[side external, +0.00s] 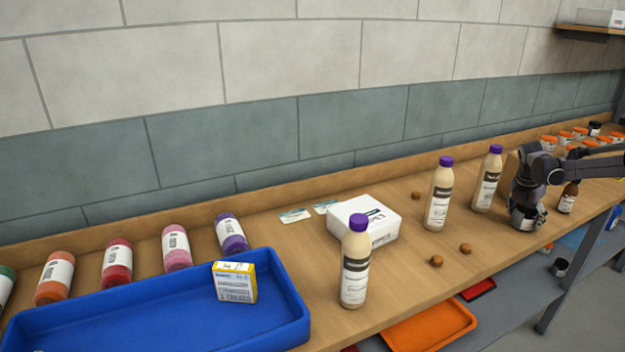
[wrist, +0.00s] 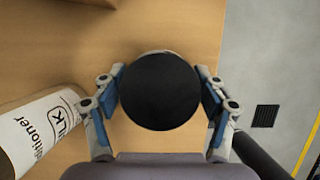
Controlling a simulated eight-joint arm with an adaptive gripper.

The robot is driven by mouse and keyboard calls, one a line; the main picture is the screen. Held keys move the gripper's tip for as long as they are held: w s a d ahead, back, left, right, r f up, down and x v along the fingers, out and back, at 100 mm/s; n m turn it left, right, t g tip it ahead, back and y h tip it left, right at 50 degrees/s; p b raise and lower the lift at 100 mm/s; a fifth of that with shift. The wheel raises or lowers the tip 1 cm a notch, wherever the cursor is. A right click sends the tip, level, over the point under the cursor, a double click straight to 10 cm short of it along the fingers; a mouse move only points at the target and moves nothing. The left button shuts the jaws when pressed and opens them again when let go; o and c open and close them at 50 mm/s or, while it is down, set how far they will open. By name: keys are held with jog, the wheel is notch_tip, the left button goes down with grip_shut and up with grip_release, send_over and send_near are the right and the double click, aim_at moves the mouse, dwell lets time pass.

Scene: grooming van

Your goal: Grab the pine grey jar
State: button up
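A jar with a round black lid (wrist: 160,92) stands upright between the two fingers of my gripper (wrist: 160,98), seen from above in the wrist view. The lid hides the jar's body there, so I cannot see its grey colour. A blue pad is close beside the lid on each side; I cannot tell whether the pads touch or press on the jar. In the side view my gripper (side external: 527,210) is low over the right part of the bench, and a white-labelled jar (side external: 525,223) shows partly under it.
A brown bottle (side external: 568,198) is close by my gripper; a labelled bottle (wrist: 38,128) lies at left in the wrist view. Purple-capped bottles (side external: 488,180), a white box (side external: 375,215), a blue tray (side external: 290,335) and several orange-lidded jars (side external: 565,136) share the bench. The bench edge is near.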

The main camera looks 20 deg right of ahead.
jog(key=c, duration=0.7)
jog(key=shift+r, duration=0.15)
